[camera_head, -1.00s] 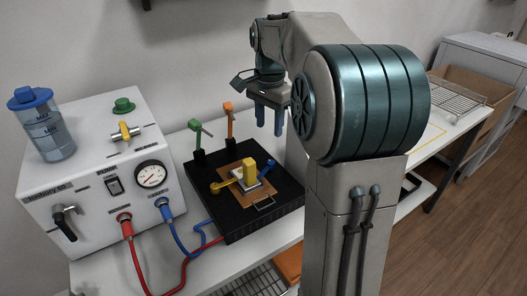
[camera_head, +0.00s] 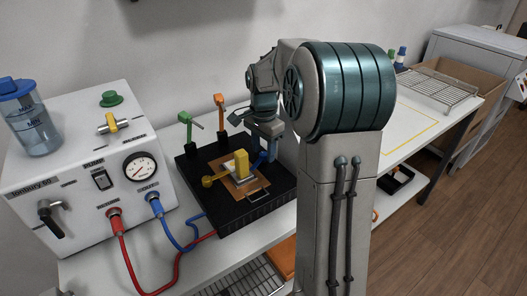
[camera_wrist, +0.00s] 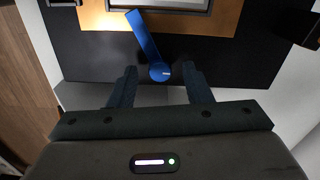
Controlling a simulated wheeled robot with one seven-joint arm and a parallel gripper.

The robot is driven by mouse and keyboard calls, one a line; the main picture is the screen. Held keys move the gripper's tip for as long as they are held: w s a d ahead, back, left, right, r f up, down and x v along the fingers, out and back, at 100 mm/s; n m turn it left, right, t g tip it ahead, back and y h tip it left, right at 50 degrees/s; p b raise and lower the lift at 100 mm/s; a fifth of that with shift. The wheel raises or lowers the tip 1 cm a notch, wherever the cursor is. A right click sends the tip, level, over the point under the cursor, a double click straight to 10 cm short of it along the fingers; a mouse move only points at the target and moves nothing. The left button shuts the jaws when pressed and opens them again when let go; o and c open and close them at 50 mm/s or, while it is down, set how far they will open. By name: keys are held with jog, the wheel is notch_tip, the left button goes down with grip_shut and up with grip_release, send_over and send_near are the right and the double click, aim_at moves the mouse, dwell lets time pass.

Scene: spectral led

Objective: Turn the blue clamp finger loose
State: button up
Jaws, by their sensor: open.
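The blue clamp finger (camera_wrist: 146,42) shows in the wrist view as a flat bar with a round knob end. Its bar reaches over the edge of the copper-coloured plate (camera_wrist: 99,16), and its knob lies between my fingertips. My gripper (camera_wrist: 158,78) is open, with one finger on each side of the knob and a gap to both. In the head view the clamp finger (camera_head: 261,159) is small, at the right of the black fixture base (camera_head: 232,217), and my gripper (camera_head: 265,148) is down beside it, partly hiding it.
Yellow (camera_head: 214,181), green (camera_head: 187,127) and orange (camera_head: 221,112) clamps stand around the plate, the green and orange ones raised. A white pump box (camera_head: 81,169) with red and blue hoses stands at the left. The marked table area (camera_head: 410,131) at the right is mostly clear.

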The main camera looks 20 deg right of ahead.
jog(key=shift+f, duration=0.3)
grip_shut()
jog(key=n+p, duration=0.2)
jog(key=n, duration=0.2)
jog(key=shift+r+n, duration=0.1)
jog(key=shift+n, duration=0.3)
jog(key=n+p, duration=0.1)
jog(key=n, duration=0.3)
jog(key=shift+n+p, duration=0.3)
dwell(0.4)
